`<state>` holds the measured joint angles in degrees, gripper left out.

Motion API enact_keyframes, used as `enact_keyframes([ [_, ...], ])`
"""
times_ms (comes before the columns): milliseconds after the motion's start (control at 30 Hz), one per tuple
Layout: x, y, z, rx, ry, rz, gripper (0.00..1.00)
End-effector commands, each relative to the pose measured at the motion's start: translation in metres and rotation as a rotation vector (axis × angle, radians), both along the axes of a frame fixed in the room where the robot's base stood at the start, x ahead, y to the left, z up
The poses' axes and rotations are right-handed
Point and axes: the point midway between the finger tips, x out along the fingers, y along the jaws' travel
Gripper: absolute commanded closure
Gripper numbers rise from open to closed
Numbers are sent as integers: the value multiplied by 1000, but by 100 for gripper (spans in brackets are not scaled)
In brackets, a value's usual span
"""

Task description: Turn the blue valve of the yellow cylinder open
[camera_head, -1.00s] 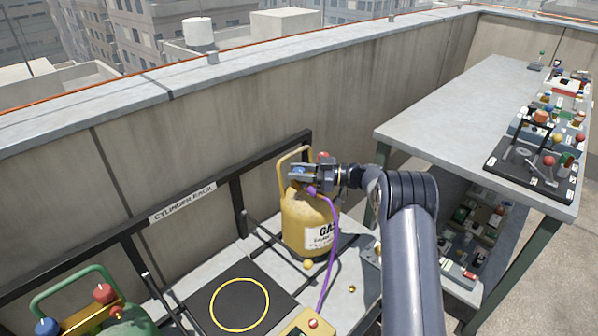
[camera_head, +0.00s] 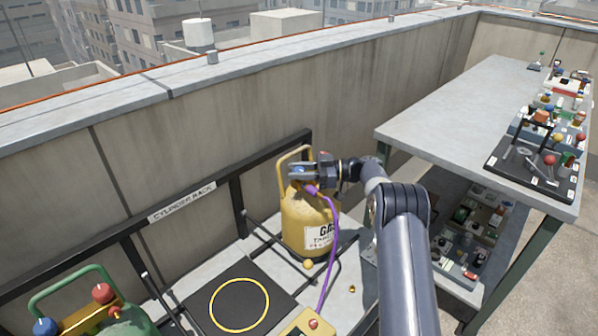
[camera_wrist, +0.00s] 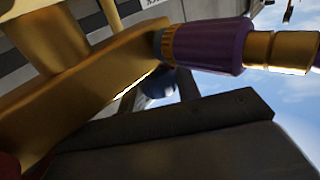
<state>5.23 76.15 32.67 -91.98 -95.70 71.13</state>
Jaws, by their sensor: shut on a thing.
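The yellow cylinder (camera_head: 308,217) stands upright in the rack, with a handle loop on top and a white label. Its blue valve (camera_head: 298,170) is at the top, mostly covered by my gripper (camera_head: 301,172). In the wrist view the blue valve (camera_wrist: 159,83) shows as a small dark blue knob between the brass valve block (camera_wrist: 95,80) and a dark finger. My gripper reaches in from the right and is shut on the blue valve. A purple hose (camera_head: 331,240) joins the valve block just below the gripper; its purple fitting (camera_wrist: 208,46) is close to the wrist camera.
A green cylinder (camera_head: 112,322) with red and blue knobs stands at lower left. A yellow box (camera_head: 302,325) is at the hose's lower end. A workbench (camera_head: 450,105) with cluttered trays is at right. The black pad (camera_head: 258,273) is clear.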

Motion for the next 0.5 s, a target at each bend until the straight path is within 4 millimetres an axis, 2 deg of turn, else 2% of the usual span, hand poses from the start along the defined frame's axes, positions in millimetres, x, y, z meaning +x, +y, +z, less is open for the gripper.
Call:
enact_keyframes([
  [33,0,0,2,2,-3,1,66],
  [267,0,0,1,1,-2,0,47],
  [500,0,-1,1,1,-1,-1,47],
])
